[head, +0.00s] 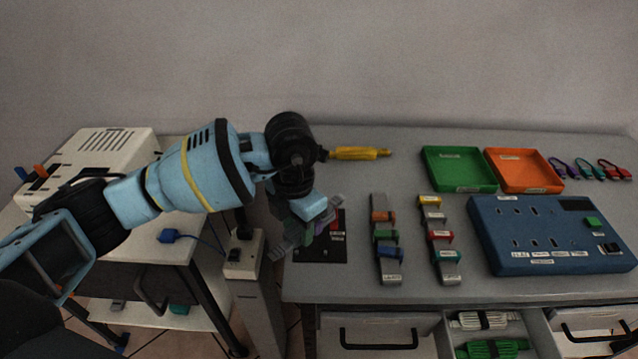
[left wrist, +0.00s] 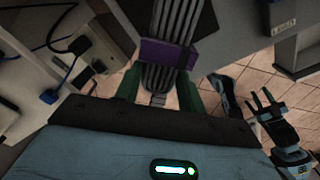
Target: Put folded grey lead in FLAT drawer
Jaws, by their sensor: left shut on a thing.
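My left gripper (head: 308,232) is over the left end of the bench. In the left wrist view the gripper (left wrist: 157,92) is shut on the folded grey lead (left wrist: 173,22), a bundle of parallel grey strands with a purple band around it. In the head view the lead (head: 335,201) is partly hidden by the gripper. An open drawer (head: 447,338) below the bench front holds a white bundle and a green bundle. Drawer fronts flank it; their small labels are not readable, so I cannot tell which is FLAT. A light-blue hand, apparently my right gripper, shows in the left wrist view (left wrist: 268,112).
The bench (head: 420,280) carries two strap racks (head: 388,262), a green tray (head: 460,185), an orange tray (head: 520,185), a blue socket panel (head: 500,262) and small coiled leads. A yellow tool lies behind my gripper. A side table with a beige box stands left.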

